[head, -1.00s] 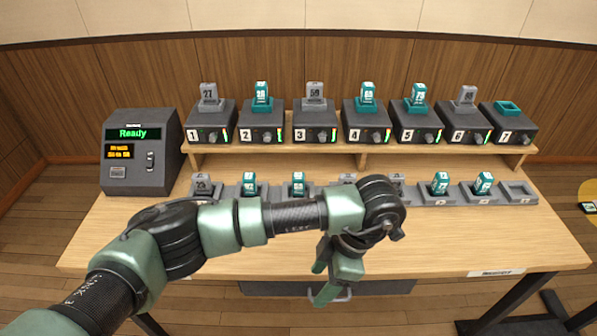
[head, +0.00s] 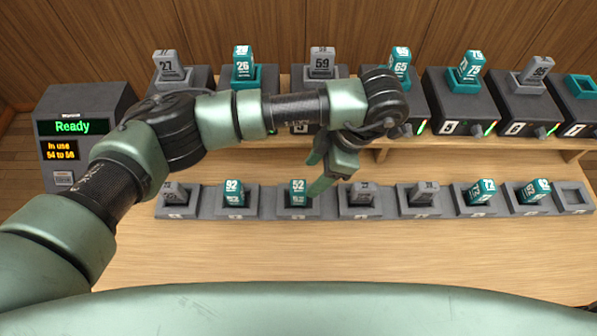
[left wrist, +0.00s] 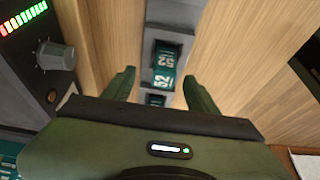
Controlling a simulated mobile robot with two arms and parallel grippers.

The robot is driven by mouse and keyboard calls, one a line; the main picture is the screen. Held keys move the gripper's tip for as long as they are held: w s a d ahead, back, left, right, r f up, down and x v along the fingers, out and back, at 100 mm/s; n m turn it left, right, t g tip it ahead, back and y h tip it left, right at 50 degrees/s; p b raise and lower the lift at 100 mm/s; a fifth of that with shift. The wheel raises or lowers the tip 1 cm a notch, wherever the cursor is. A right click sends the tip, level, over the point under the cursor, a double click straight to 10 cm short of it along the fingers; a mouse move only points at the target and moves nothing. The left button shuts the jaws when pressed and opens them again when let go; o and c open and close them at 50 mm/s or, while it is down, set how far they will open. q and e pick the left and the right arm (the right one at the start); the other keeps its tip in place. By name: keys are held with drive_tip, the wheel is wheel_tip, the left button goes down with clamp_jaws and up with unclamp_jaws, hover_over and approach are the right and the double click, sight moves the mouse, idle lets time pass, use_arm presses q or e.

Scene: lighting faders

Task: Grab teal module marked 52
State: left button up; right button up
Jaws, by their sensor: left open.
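The teal module marked 52 (head: 298,191) stands in a grey holder (head: 287,213) in the front row on the table. It also shows in the left wrist view (left wrist: 164,68), ahead of the fingers and between them. My left gripper (head: 318,172) is open and empty, just above and to the right of the module in the head view. In the left wrist view its two fingers (left wrist: 160,82) are spread apart. I see no contact with the module. My right gripper is not in view.
Other front-row modules stand close by: teal 92 (head: 235,193) on the left, a grey one (head: 363,193) on the right. Behind is a raised shelf of numbered fader boxes with modules such as teal 26 (head: 243,66). A control box (head: 80,130) reads "Ready". The table front (head: 330,250) is clear.

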sight(302, 186)
use_arm(q)
drive_tip(key=x, duration=0.2)
drive_tip(key=p+x, duration=0.1)
drive_tip(key=x, duration=0.1)
drive_tip(key=s+p+x, duration=0.1)
drive_tip(key=x, duration=0.1)
drive_tip(key=shift+a, duration=0.5)
drive_tip(key=shift+w+a+f, duration=0.1)
drive_tip(key=shift+a+f, duration=0.05)
drive_tip(key=shift+f, duration=0.35)
clamp_jaws()
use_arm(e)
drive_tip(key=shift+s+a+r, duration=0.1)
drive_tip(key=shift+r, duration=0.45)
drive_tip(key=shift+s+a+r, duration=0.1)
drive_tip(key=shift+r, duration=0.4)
